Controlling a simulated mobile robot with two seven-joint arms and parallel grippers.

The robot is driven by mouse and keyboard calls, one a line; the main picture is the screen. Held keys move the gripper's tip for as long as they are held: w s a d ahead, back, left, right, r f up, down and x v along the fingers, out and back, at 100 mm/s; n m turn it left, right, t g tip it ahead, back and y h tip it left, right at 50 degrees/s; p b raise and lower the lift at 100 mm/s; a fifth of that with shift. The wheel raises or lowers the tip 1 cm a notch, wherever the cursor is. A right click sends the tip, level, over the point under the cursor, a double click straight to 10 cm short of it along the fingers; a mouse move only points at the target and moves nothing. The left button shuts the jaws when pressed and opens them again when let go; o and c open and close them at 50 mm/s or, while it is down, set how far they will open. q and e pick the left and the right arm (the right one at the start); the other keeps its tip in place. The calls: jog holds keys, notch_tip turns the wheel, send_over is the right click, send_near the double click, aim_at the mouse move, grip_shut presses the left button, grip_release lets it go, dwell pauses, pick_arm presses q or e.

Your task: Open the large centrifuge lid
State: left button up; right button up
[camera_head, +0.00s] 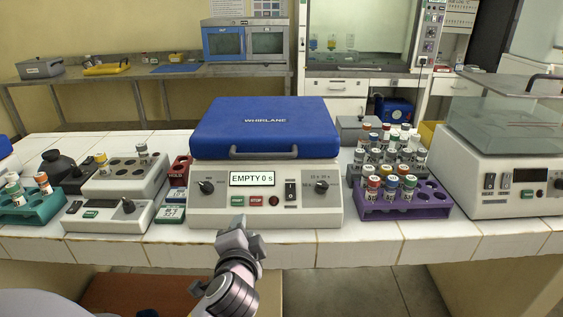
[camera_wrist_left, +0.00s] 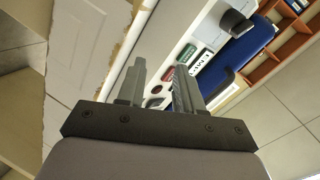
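The large centrifuge (camera_head: 265,207) stands on the white tiled bench, its front panel showing "EMPTY 0 s". Its blue lid (camera_head: 265,122) is down, with a grey handle (camera_head: 264,154) along the lid's front edge. My left gripper (camera_head: 240,232) is in front of the bench's front edge, below the centrifuge panel and apart from the handle. In the left wrist view its two fingers (camera_wrist_left: 160,85) stand apart with nothing between them, and the blue lid (camera_wrist_left: 248,52) and panel show beyond them. My right gripper does not show.
A purple rack (camera_head: 405,210) with several capped tubes stands close right of the centrifuge. A white shaker-like device (camera_head: 490,175) is farther right. A small heating block (camera_head: 110,205) and a green rack (camera_head: 30,208) are on the left. The space before the bench edge is free.

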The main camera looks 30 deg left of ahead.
aim_at(262, 155)
pick_arm(q)
jog(key=w+r+m+t, duration=0.1)
jog(key=w+r, duration=0.1)
jog(key=r, duration=0.1)
jog(key=w+r+m+t+y, duration=0.1)
jog(key=w+r+m+t, duration=0.1)
jog(key=r, duration=0.1)
jog(key=w+r+m+t+y, duration=0.1)
jog(key=w+r, duration=0.1)
jog(key=r, duration=0.2)
jog(key=shift+w+m+t+p, duration=0.3)
jog(key=shift+w+m+t, duration=0.05)
jog(key=shift+m+t, duration=0.05)
jog(key=shift+p+x, duration=0.6)
jog(key=shift+x, duration=2.55)
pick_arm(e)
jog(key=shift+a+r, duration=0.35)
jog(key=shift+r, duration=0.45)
pick_arm(q)
grip_shut()
